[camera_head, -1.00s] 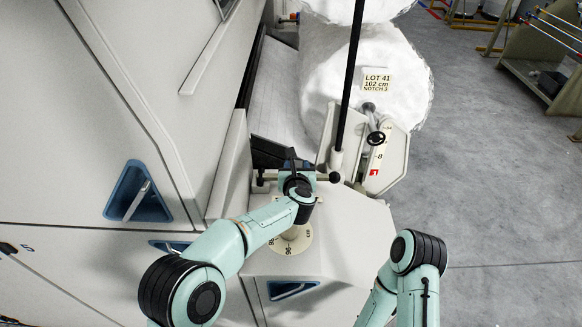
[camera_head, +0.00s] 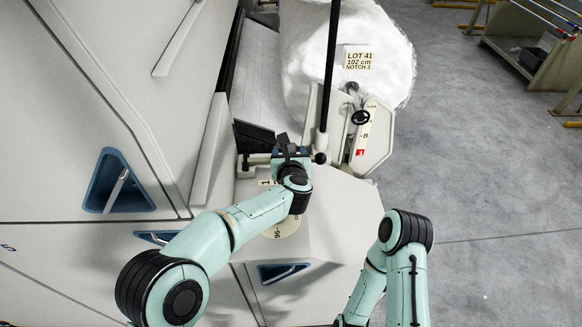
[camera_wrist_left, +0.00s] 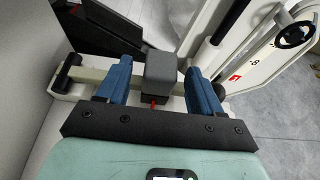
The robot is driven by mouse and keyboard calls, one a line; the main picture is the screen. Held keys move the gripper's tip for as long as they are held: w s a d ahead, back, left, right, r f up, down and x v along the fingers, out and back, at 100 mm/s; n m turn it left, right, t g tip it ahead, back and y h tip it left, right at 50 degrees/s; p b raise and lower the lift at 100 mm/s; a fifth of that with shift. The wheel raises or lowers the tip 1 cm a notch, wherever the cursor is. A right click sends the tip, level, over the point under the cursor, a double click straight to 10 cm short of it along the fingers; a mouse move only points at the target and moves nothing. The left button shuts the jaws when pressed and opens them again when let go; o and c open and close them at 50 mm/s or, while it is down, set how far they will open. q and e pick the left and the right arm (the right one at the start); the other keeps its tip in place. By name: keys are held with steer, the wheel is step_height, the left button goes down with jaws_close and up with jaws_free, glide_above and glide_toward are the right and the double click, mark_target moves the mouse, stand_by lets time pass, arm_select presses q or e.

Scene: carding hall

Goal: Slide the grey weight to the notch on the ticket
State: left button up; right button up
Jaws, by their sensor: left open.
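The grey weight (camera_wrist_left: 160,72) is a small dark grey block on a pale horizontal bar (camera_wrist_left: 84,82), with a red pointer at its near side. My left gripper (camera_wrist_left: 160,66) is open, its two blue fingers on either side of the weight with visible gaps to both. In the head view my left gripper (camera_head: 289,152) is at the bar, and the weight is hard to make out there. The ticket (camera_head: 358,60) on the white roll reads LOT 41, 102 cm, NOTCH 3. Notches on the bar cannot be made out. My right gripper is out of view.
A black upright rod (camera_head: 330,75) stands just right of the bar. Beyond it is a panel with a scale and a black handwheel (camera_head: 361,117). The pale machine casing (camera_head: 100,60) fills the left. Open grey floor (camera_head: 490,180) lies right.

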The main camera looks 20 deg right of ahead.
arm_select(q)
steer(key=b+v, duration=0.2)
steer(key=v, duration=0.8)
steer(key=shift+s, duration=0.2)
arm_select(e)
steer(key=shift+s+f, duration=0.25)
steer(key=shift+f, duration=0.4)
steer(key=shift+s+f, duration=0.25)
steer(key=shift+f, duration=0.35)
arm_select(q)
steer(key=shift+r, duration=0.1)
